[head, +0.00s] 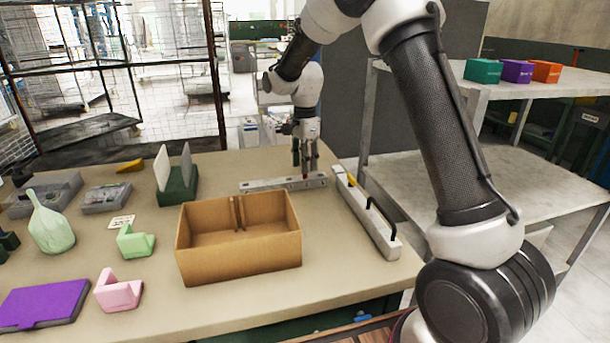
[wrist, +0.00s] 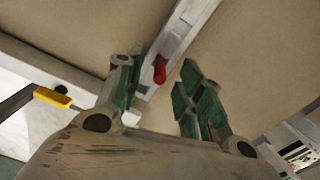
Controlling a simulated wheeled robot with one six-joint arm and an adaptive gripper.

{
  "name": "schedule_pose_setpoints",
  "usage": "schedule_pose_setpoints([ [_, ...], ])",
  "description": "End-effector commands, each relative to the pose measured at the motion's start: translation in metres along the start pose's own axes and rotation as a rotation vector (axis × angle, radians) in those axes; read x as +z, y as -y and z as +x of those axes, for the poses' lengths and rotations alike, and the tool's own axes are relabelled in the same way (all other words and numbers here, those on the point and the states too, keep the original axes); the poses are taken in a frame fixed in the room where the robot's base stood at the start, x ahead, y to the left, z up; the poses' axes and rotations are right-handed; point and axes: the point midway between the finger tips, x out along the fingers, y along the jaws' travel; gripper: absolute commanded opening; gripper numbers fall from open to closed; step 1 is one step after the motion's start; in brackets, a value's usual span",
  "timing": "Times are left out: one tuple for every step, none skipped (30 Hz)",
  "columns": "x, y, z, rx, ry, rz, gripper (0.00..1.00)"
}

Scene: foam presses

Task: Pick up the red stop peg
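The red stop peg (wrist: 160,69) shows in the wrist view on a pale slotted bar (wrist: 190,25), between the two green-padded fingers of my gripper (wrist: 158,88). The fingers are apart, with space on the right side of the peg; the peg lies nearer the left finger. In the head view my gripper (head: 305,165) points down over the right part of the pale bar (head: 262,184). The peg is a tiny red spot (head: 305,177) there, just under the fingertips. I cannot tell whether a finger touches it.
An open cardboard box (head: 238,262) stands in front. A green holder with upright plates (head: 177,182) is to the left. Bare table lies between box and bar.

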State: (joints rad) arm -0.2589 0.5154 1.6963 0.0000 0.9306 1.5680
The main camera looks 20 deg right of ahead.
Motion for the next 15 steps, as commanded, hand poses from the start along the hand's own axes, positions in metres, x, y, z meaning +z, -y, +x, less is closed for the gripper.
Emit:
schedule_pose_setpoints([
  [-0.0005, -0.0002, 0.0066, 0.001, 0.000, 0.000, 0.37],
  [-0.0005, -0.0001, 0.0096, 0.001, 0.000, 0.000, 0.37],
  [-0.0006, 0.0000, 0.0126, 0.000, 0.000, 0.000, 0.37],
  [-0.0007, -0.0001, 0.0141, 0.000, -0.001, 0.000, 0.37],
  [-0.0007, -0.0002, 0.0150, 0.000, -0.001, 0.000, 0.37],
  [-0.0007, -0.0001, 0.0154, 0.000, -0.001, 0.000, 0.37],
  [-0.0007, -0.0001, 0.0154, -0.001, -0.001, 0.000, 0.37],
  [-0.0007, -0.0001, 0.0153, -0.001, -0.001, 0.000, 0.37],
  [-0.0007, -0.0001, 0.0151, -0.001, -0.001, 0.000, 0.37],
  [-0.0007, -0.0001, 0.0151, -0.001, -0.001, 0.000, 0.37],
  [-0.0007, -0.0001, 0.0151, -0.001, -0.001, 0.000, 0.37],
  [-0.0008, 0.0000, 0.0150, -0.001, -0.001, 0.000, 0.30],
  [-0.0008, 0.0000, 0.0149, -0.001, -0.001, 0.000, 0.24],
  [-0.0008, -0.0001, 0.0149, -0.001, -0.001, 0.000, 0.19],
  [-0.0008, 0.0000, 0.0149, -0.001, -0.001, 0.000, 0.12],
])
